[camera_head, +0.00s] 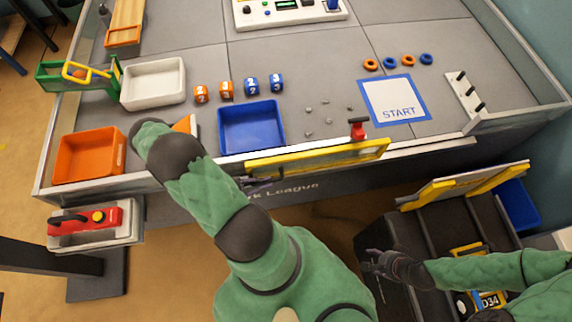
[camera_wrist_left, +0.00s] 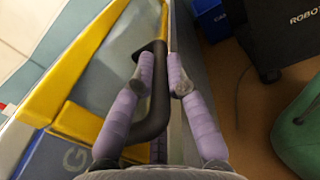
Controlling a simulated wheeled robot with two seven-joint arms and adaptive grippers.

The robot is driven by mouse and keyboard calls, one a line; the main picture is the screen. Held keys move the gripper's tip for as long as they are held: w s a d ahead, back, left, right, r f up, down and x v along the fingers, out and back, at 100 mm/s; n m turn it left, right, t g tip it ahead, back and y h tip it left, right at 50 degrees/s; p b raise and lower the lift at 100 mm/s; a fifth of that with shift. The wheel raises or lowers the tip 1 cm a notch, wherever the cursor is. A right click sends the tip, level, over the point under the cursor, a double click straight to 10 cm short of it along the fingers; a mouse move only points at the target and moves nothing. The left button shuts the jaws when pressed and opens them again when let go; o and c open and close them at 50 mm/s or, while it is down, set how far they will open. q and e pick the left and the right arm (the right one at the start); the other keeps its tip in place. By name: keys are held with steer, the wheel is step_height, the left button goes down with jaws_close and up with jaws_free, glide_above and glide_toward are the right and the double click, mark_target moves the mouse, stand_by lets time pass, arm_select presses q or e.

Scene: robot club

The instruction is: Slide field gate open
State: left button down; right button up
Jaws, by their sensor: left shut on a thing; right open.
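The field gate (camera_head: 330,158), a panel with a yellow frame, stands along the front wall of the field in the head view. In the left wrist view its yellow frame (camera_wrist_left: 88,52) runs up the left side, with a black bar handle (camera_wrist_left: 156,108) on it. My left gripper (camera_wrist_left: 160,75) is shut on this handle, its purple fingers on either side. My right gripper (camera_head: 385,262) is open and empty, low at the right, away from the gate.
A red latch-like piece (camera_head: 357,130) stands on the edge behind the gate. A blue tray (camera_head: 251,127) and small grey pieces (camera_head: 329,120) lie just inside. A black case (camera_head: 425,215) stands on the floor at the right.

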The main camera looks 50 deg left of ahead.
mark_target(251, 183)
arm_select(q)
steer(key=v, duration=0.4)
steer(key=shift+a, duration=0.2)
steer(key=shift+s+a, duration=0.1)
steer(key=shift+a, duration=0.05)
steer(key=shift+r, duration=0.1)
steer(key=c, duration=1.4)
jaws_free()
steer(key=shift+s, duration=0.1)
steer(key=shift+o, duration=0.8)
steer(key=shift+s, duration=0.15)
steer(key=v, duration=1.2)
